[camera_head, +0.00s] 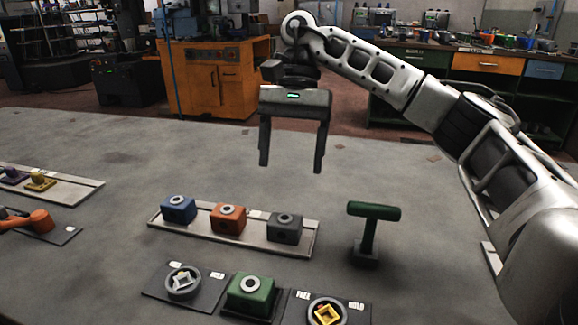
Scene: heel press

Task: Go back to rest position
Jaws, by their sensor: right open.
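My right gripper (291,160) hangs open and empty in the middle of the view, fingers pointing down. It is above the table (120,255), behind and above a tray (160,222) that holds a blue block (178,210), an orange block (227,220) and a grey block (284,228), each with a ring on top. My right arm reaches in from the right edge. My left gripper does not show.
A green T-handle (374,212) stands upright right of the tray. At left are an orange lever (40,220) and another tray (80,193).

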